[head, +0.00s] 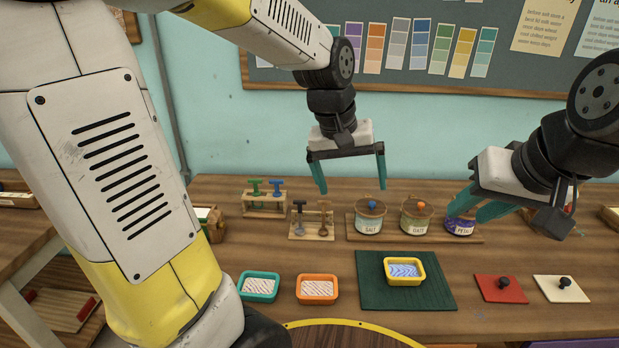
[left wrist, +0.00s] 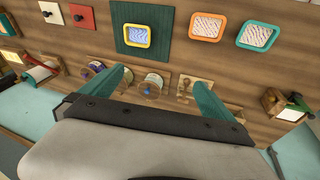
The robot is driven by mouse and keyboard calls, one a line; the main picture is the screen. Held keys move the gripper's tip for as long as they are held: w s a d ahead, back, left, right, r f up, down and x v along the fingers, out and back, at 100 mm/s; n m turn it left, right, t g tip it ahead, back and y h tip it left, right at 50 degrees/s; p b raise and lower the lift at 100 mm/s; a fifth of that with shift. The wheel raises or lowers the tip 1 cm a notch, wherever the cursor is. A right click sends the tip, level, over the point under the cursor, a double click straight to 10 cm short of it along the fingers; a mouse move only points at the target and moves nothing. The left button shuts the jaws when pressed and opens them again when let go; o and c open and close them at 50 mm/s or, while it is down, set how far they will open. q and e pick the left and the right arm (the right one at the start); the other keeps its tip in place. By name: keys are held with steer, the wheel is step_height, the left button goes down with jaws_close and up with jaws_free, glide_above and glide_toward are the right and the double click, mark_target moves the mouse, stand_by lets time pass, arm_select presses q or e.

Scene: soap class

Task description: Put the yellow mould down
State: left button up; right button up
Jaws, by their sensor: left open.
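The yellow mould (head: 405,270) rests on the dark green mat (head: 375,295), with a blue-and-white wavy surface inside. It also shows on the mat in the left wrist view (left wrist: 138,46). My left gripper (head: 350,188) is open and empty, raised above the back of the table behind the mould and apart from it. My right gripper (head: 510,222) is at the right, near the purple-labelled jar, with its fingers spread apart. I see nothing between its fingers.
Left of the mat sit a teal mould (head: 259,287) and an orange mould (head: 317,289). Right of it lie red (head: 501,289) and cream (head: 562,289) lids with black knobs. Behind stand labelled jars (head: 369,216) and stamp racks (head: 312,222). Bare table lies between jars and mat.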

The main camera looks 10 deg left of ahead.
arm_select(q)
steer(key=s+a+r+m+t, duration=0.1)
steer(key=s+a+r+t, duration=0.2)
steer(key=s+a, duration=0.5)
steer(key=s+r, duration=0.1)
steer(key=s, duration=0.2)
steer(key=shift+a+r, duration=0.2)
steer(key=shift+a, duration=0.1)
